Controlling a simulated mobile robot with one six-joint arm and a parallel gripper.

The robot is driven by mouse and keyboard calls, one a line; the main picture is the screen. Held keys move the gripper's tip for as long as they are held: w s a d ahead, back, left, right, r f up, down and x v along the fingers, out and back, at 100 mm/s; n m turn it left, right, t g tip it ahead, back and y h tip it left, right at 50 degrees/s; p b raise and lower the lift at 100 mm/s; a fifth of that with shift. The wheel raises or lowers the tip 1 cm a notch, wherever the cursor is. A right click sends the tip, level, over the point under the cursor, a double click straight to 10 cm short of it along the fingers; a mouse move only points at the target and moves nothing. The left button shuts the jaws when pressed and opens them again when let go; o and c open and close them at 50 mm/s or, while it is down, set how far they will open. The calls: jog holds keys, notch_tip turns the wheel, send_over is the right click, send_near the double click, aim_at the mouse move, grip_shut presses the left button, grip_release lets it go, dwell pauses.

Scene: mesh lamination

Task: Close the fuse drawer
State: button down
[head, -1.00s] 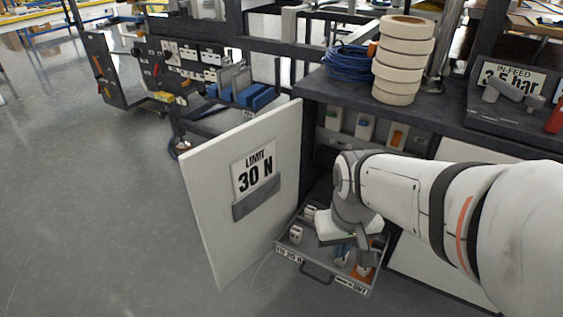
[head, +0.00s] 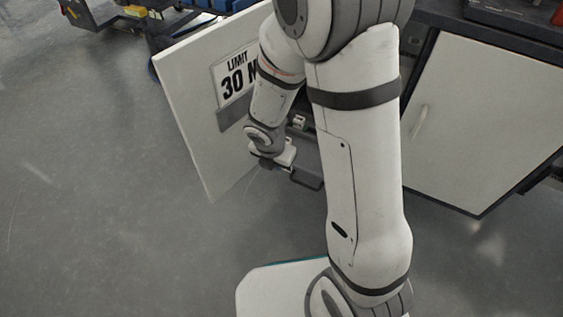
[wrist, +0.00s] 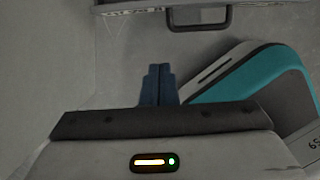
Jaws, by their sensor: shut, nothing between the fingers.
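The fuse drawer (head: 304,150) stands out from the dark bench in the head view, mostly hidden behind my arm. Its handle (head: 306,180) shows just right of my gripper (head: 287,172). In the wrist view, the drawer front (wrist: 150,3) with its label and dark bar handle (wrist: 200,27) lies along the top edge. My gripper (wrist: 158,72) is shut, with its two blue fingers together and nothing between them. The fingers point toward the drawer front and look apart from it. The drawer's inside is hidden in the wrist view.
An open white cabinet door (head: 185,95) with a "LIMIT 30 N" sign stands left of the drawer, close to my gripper. A closed white panel (head: 480,120) is at the right under the bench top. The grey floor (head: 90,210) is clear at the left and front.

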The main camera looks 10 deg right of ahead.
jog(key=w+d+f+b, duration=0.3)
jog(key=w+f+b, duration=0.2)
jog(key=f, duration=0.3)
jog(key=shift+d+f+b, duration=0.2)
jog(key=shift+d+b, duration=0.1)
jog(key=shift+b, duration=0.3)
jog(key=shift+w+d, duration=0.1)
jog(key=shift+w, duration=0.05)
